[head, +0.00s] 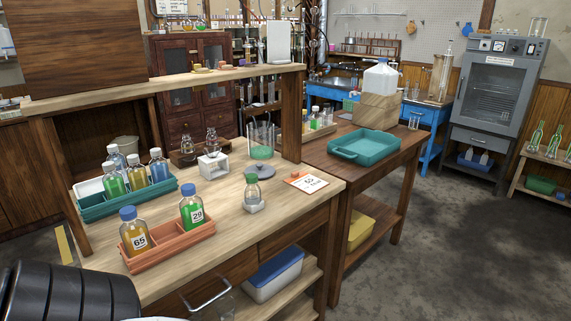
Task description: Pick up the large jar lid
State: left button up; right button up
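A flat blue-grey disc with a small knob, which looks like the large jar lid (260,171), lies on the wooden bench. It lies just in front of a large open clear glass jar (261,142). A small green-tinted bottle with a grey stopper (252,190) stands on a white block just in front of the lid and hides part of its front edge. Neither of my grippers is in view. A black ribbed part, probably of my own arm, fills the bottom left corner.
An orange tray (170,248) holds bottles marked 65 and 29. A teal tray (127,200) holds several capped bottles. A white block stand (213,166) is left of the lid. A card (306,182) lies to its right. A wooden post (291,115) and shelf rise behind.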

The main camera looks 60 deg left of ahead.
aim_at(263, 171)
jog(key=i, duration=2.95)
jog(key=z, duration=5.75)
